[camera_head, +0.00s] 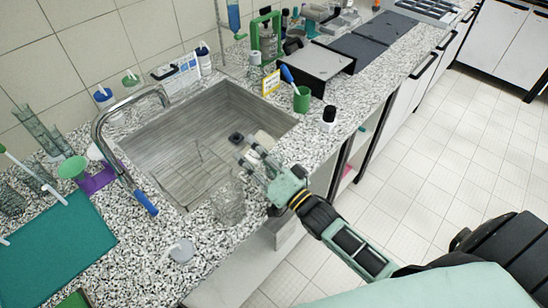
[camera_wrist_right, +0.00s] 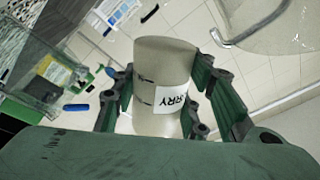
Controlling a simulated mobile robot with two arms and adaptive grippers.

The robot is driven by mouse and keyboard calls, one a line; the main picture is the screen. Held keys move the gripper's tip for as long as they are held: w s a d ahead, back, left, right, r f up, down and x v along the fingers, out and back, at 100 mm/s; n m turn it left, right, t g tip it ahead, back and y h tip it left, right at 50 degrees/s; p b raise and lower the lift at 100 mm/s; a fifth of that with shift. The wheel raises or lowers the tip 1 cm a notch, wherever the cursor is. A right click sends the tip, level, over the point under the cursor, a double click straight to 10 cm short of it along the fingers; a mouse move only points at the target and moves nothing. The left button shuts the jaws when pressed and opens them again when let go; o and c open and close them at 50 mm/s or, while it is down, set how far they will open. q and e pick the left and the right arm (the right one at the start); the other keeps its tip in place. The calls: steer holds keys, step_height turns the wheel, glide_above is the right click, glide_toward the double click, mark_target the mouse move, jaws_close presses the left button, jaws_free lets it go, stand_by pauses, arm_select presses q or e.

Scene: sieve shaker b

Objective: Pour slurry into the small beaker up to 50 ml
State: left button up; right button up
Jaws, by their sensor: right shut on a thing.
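My right gripper (camera_head: 257,160) is shut on a beige slurry container (camera_head: 264,139) above the front right part of the sink. In the right wrist view the container (camera_wrist_right: 164,80) sits between the green fingers (camera_wrist_right: 163,92); its white label shows "RRY" upside down. I cannot tell its exact tilt or whether anything flows from it. A clear glass vessel (camera_head: 228,203) stands left of the gripper by the sink's front edge. A fainter clear outline shows over the sink. I cannot tell which is the small beaker, and no fill level is readable. My left gripper is not in view.
The sink (camera_head: 160,135) has a tap (camera_head: 98,125) on its left. A green cup (camera_head: 302,99) and a black-capped bottle (camera_head: 328,117) stand right of it. A teal mat (camera_head: 60,245), a purple stand (camera_head: 97,180) and glassware crowd the left. The front counter is mostly clear.

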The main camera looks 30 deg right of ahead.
steer(key=shift+a+f+m+t+h+b, duration=0.1)
steer(key=shift+f+m+t+h+b, duration=0.15)
steer(key=shift+m+b, duration=0.55)
steer(key=shift+f+m+t+h+b, duration=0.2)
steer(key=shift+m+h+b, duration=0.15)
steer(key=shift+m, duration=0.75)
stand_by(2.4)
steer(key=shift+f+m+h+b, duration=0.35)
steer(key=shift+m+b, duration=0.25)
steer(key=shift+m, duration=0.6)
stand_by(2.1)
